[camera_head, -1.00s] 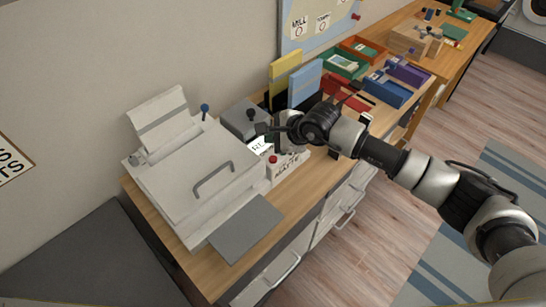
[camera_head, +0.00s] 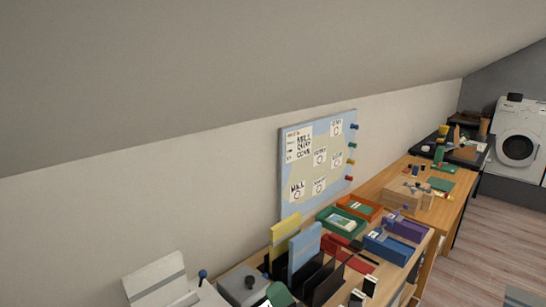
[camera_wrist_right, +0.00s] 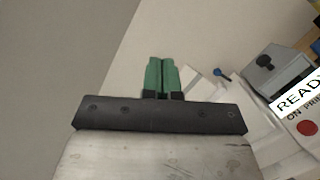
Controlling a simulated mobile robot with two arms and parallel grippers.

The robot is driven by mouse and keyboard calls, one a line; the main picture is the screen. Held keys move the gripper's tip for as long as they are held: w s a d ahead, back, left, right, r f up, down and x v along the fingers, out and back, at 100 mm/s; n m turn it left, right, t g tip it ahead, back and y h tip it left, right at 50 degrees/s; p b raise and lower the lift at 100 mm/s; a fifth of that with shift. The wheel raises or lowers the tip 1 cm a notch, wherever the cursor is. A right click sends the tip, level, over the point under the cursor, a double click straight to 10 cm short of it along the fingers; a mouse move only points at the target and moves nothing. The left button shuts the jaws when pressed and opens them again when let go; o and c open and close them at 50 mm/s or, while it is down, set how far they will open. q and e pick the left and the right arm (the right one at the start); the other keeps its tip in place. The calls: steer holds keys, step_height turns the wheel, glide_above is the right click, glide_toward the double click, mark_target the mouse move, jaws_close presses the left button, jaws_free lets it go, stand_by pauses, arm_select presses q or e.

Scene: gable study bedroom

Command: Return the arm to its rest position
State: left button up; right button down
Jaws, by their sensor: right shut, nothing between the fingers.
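My right gripper shows in the right wrist view (camera_wrist_right: 161,76) with its two green fingers side by side, shut and empty. In the head view only a small green part of the right gripper (camera_head: 279,294) shows at the bottom edge, in front of the grey box. The rest of the right arm is out of the head view. My left gripper is in neither view.
A grey box with a black knob (camera_head: 244,284) and a white machine (camera_head: 158,282) stand at the bottom. Yellow and blue folders (camera_head: 304,250), coloured trays (camera_head: 342,223) and a wooden box (camera_head: 402,198) line the desk. A board (camera_head: 318,160) hangs on the wall.

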steer(key=s+d+f+m+g+h, duration=0.35)
steer(key=d+f+m+h, duration=0.35)
steer(key=m, duration=0.4)
steer(key=s+d+f+m+g+h, duration=0.2)
steer(key=s+d+f+m+h, duration=0.2)
steer(key=d+f+m+h, duration=0.4)
steer(key=s+d+f+m+g+y, duration=0.25)
steer(key=s+m+g, duration=0.2)
steer(key=s, duration=0.35)
steer(key=s+d+f+m+g+y, duration=0.1)
steer(key=s+d+f+m+g, duration=0.25)
steer(key=s, duration=0.55)
step_height(320, 180, down, 27)
steer(key=s+a+g, duration=0.1)
steer(key=s+g, duration=0.1)
steer(key=g, duration=0.1)
steer(key=s+d+f, duration=0.2)
steer(key=s+f, duration=1.2)
steer(key=s, duration=0.1)
steer(key=shift+s+d+f+g, duration=0.2)
steer(key=shift+s+d+g, duration=0.05)
steer(key=shift+g, duration=0.2)
